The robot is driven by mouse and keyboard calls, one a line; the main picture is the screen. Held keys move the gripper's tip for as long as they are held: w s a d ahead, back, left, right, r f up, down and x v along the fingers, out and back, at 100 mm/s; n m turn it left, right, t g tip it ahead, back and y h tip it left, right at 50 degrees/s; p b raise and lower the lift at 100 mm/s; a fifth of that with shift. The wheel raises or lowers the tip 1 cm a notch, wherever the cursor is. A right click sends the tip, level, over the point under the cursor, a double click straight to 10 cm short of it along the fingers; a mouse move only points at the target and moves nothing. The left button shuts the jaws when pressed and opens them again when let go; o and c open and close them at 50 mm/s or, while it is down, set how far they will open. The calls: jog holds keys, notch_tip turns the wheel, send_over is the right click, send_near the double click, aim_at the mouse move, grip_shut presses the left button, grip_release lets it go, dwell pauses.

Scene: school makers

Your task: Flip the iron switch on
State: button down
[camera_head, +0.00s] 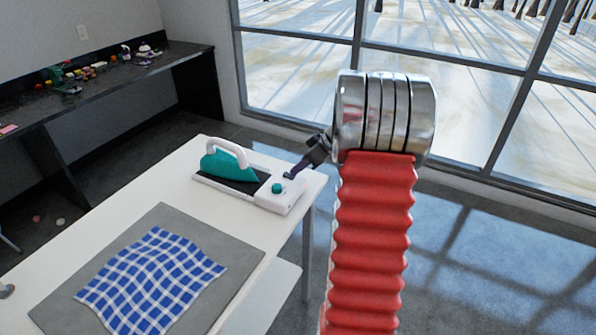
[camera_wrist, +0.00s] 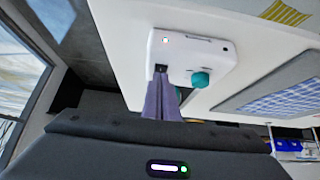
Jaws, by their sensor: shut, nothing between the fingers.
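The teal iron (camera_head: 229,165) with a white handle rests on its dark-topped station at the table's far end. The station's white control box (camera_head: 279,194) has a teal knob (camera_head: 277,188). In the wrist view the white box (camera_wrist: 190,52) shows the knob (camera_wrist: 200,79), a small light (camera_wrist: 166,41), and a dark slot that looks like the switch (camera_wrist: 160,69). My gripper (camera_head: 289,176) is shut and empty, its tips at the box. In the wrist view my gripper's purple-grey fingers (camera_wrist: 160,80) reach the dark slot and partly hide it. I cannot tell the switch's position.
A blue checked cloth (camera_head: 150,280) lies on a grey mat (camera_head: 210,291) on the white table (camera_head: 117,190), nearer than the iron. A dark bench (camera_head: 110,75) with small items stands at the back left. Large windows (camera_head: 440,35) line the back right.

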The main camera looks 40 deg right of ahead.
jog(key=shift+r, duration=0.15)
jog(key=shift+r, duration=0.6)
notch_tip(320, 180, up, 2)
jog(key=shift+s+r, duration=0.1)
jog(key=shift+r, duration=0.15)
jog(key=s+d+r, duration=0.2)
jog(key=s+r, duration=0.4)
jog(key=s, duration=0.1)
jog(key=shift+s+d, duration=0.35)
jog(key=shift+d, duration=0.05)
jog(key=shift+r, duration=0.1)
